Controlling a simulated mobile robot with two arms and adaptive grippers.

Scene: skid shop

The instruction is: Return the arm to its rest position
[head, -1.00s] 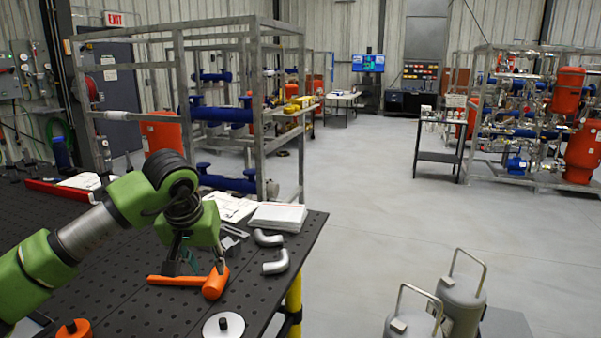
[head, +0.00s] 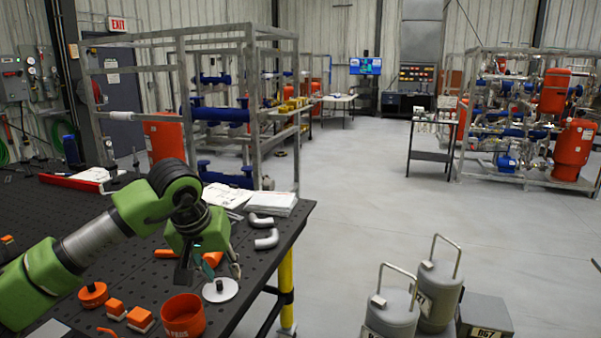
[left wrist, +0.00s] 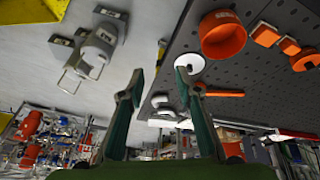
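My left arm (head: 95,240), green with a grey link, reaches in from the left over the black perforated table (head: 70,215). My left gripper (head: 210,275) hangs down above the table, near its right edge. In the left wrist view the two fingers of the gripper (left wrist: 160,74) are spread apart with nothing between them. An orange mallet (head: 164,253) lies behind the gripper, which hides part of it. A white disc with a grey knob (head: 220,290) is just right of the gripper. My right gripper is not in view.
An orange cup (head: 183,316), orange blocks (head: 140,319) and an orange knobbed disc (head: 93,294) lie at the front of the table. Grey pipe elbows (head: 266,239) and papers (head: 270,203) lie farther back. Grey canisters (head: 392,312) stand right of the table.

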